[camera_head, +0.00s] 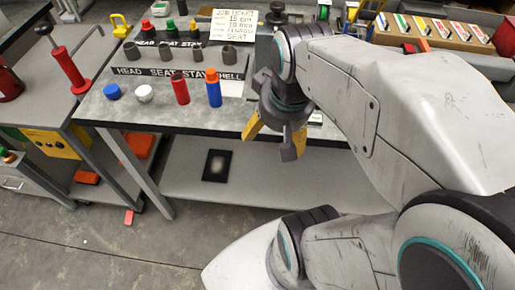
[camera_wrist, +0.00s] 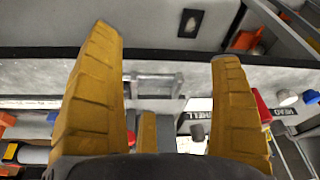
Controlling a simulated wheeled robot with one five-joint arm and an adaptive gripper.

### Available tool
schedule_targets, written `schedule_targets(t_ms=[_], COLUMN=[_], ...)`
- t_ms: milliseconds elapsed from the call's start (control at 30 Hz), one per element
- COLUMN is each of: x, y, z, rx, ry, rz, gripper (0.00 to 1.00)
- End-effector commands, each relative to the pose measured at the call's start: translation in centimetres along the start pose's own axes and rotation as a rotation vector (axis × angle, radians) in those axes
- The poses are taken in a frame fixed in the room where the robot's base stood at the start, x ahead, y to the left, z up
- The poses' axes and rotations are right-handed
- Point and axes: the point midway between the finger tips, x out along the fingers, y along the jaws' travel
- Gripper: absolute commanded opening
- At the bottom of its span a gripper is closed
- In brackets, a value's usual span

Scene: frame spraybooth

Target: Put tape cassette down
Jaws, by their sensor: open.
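My gripper (camera_head: 274,134) is open, its yellow fingers spread and pointing down at the front edge of the workbench. In the wrist view the gap between the fingers (camera_wrist: 165,50) holds nothing. A grey metal bracket-like fixture (camera_wrist: 153,82) shows beyond it. I cannot pick out the tape cassette for certain. A flat black rectangle with a pale centre (camera_head: 217,165) lies on the lower shelf, clear of my gripper; it also shows in the wrist view (camera_wrist: 190,22). Several cassette-like boxes with coloured labels (camera_head: 437,27) stand in a cardboard tray at the upper right.
The grey workbench (camera_head: 130,105) carries a blue cap (camera_head: 112,91), a white cap (camera_head: 144,93), a red bottle (camera_head: 180,91) and a blue bottle (camera_head: 213,88). Labelled strips with dark cylinders lie behind. The lower shelf (camera_head: 270,175) is mostly bare. A red-handled tool (camera_head: 68,66) stands left.

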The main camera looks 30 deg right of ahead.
Motion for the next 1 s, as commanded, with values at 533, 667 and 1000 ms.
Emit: schedule_targets(t_ms=[533, 667, 1000], x=[0.9, 0.9, -1.0], y=[-4.5, -4.5, -4.5], z=[5.0, 4.9, 4.4], rx=[-0.249, -0.248, -0.246], ry=[-0.023, -0.023, -0.016], rz=[-0.069, -0.069, -0.069], gripper=[0.85, 0.85, 0.85])
